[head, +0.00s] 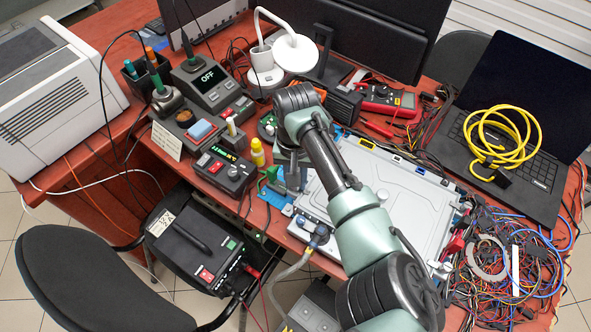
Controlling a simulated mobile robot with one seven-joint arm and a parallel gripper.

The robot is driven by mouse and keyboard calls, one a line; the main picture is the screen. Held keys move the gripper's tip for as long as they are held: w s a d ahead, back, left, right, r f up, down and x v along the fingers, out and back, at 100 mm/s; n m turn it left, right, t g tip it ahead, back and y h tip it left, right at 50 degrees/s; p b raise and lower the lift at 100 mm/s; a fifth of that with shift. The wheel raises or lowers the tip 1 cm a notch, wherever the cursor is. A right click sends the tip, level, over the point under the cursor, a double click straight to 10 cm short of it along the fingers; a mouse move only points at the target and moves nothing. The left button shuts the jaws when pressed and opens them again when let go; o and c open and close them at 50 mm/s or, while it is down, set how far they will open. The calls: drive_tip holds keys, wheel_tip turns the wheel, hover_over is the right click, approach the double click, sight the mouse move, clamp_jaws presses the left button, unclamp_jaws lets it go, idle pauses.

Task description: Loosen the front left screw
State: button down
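A flat silver-grey case (395,203) lies on the red desk, partly hidden behind my arm. At its front left corner is a dark blue round fitting (319,238) with a pale hose running down over the desk edge. I cannot make out a separate screw there at this size. My gripper (288,183) points down beside the left edge of the case, behind and to the left of that fitting. A blue piece (274,200) shows next to it. The fingertips are too small and partly hidden, so I cannot see whether they are apart or hold anything.
A control box with a knob (226,172) and a yellow bottle (257,152) stand left of my gripper. A white lamp (294,54) and a monitor stand behind. A cable tangle (510,260) and a laptop (520,130) fill the right. A black chair (90,285) is front left.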

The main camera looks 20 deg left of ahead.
drive_tip(key=n+p, duration=0.2)
drive_tip(key=n, duration=0.1)
drive_tip(key=shift+r, duration=0.1)
drive_tip(key=n+p, duration=0.1)
drive_tip(key=n, duration=0.3)
drive_tip(key=shift+n, duration=0.4)
drive_tip(key=n, duration=0.4)
drive_tip(key=shift+p, duration=0.3)
drive_tip(key=shift+w+n, duration=0.1)
drive_tip(key=shift+n, duration=1.9)
drive_tip(key=shift+a, duration=0.1)
drive_tip(key=c, duration=0.7)
unclamp_jaws()
wheel_tip(320, 180, up, 13)
drive_tip(key=shift+f, duration=0.1)
